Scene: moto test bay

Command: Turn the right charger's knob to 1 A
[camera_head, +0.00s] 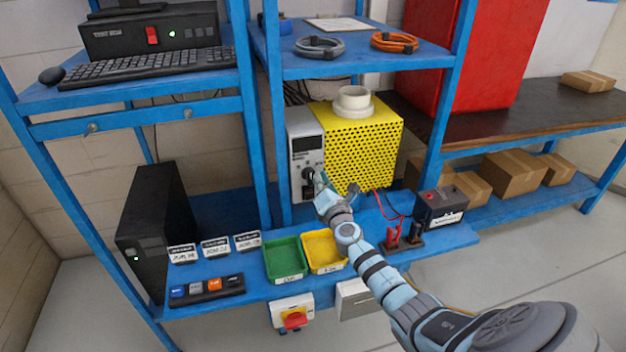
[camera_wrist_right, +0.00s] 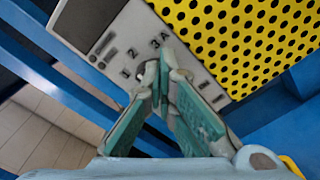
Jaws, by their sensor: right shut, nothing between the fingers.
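The charger is a yellow perforated box (camera_head: 362,140) with a grey front panel (camera_head: 296,143) and a dark display, on the blue bench. A dark knob (camera_head: 308,172) sits low on the panel. My right gripper (camera_head: 319,182) is at the knob, its fingers closed with nothing held between them. In the wrist view, the fingertips (camera_wrist_right: 158,75) lie over the panel (camera_wrist_right: 118,45) beside printed marks 1, 2 and 3 A (camera_wrist_right: 160,40). The fingers hide most of the knob, so I cannot tell its setting or whether they touch it. My left gripper is not in view.
A black battery box (camera_head: 440,207) with red and black clamps (camera_head: 402,238) stands right of the arm. Green (camera_head: 284,260) and yellow (camera_head: 323,252) bins sit in front of the charger. Blue uprights flank it.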

